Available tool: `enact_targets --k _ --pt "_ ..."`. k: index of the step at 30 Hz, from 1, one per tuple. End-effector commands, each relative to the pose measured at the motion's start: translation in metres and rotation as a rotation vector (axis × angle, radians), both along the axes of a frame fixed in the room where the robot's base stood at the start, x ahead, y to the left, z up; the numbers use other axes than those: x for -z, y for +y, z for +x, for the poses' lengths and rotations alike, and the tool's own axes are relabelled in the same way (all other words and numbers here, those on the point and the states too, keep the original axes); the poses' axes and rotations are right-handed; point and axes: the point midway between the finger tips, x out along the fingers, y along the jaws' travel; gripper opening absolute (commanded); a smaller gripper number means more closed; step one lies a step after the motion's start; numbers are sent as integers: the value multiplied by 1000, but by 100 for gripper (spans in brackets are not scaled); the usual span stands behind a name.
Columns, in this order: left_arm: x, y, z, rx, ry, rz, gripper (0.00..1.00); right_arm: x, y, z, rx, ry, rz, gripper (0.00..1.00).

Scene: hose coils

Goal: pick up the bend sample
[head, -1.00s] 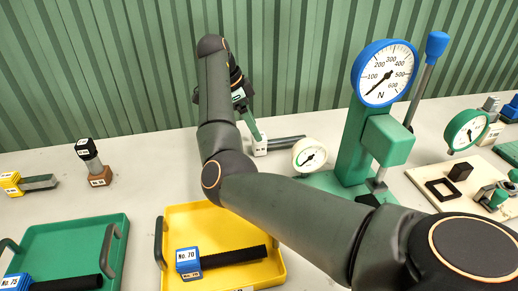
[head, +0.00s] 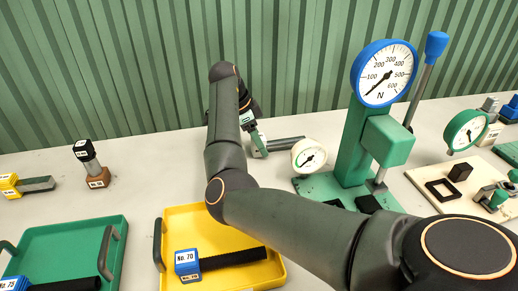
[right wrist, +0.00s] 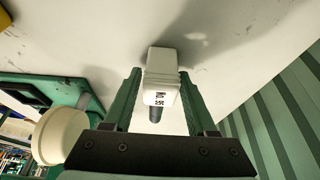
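A white block (head: 259,151) with a grey bar (head: 287,142) lies on the table behind the yellow tray; the pictures do not name it as the bend sample. In the right wrist view the white block (right wrist: 161,72) carries a number label, with a dark bar end below it. My right gripper (head: 258,143) reaches down at it, its green fingers on either side. In the right wrist view the fingers (right wrist: 160,85) stand apart, with narrow gaps seeming to show beside the block. My left gripper is not in view.
A yellow tray (head: 163,262) holds a blue No. 70 block (head: 187,263) with a black bar. A green tray (head: 112,225) stands left. A round dial (head: 309,156) and a green force gauge stand (head: 352,150) are close on the right.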

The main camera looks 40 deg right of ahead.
Motion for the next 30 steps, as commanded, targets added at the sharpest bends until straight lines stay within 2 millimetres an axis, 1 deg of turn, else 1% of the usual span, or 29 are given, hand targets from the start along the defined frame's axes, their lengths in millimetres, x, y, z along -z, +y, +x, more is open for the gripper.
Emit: enact_targets --k 1,2,12,15,30 --pt "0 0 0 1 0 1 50 0 0 0 0 0 0 50" --pt "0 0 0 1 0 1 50 0 0 0 0 0 0 47" --pt "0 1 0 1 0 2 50 0 0 0 0 0 0 9" --pt "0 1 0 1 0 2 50 0 0 0 0 0 0 0" --pt "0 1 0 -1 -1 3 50 -2 0 0 1 -2 -2 0"
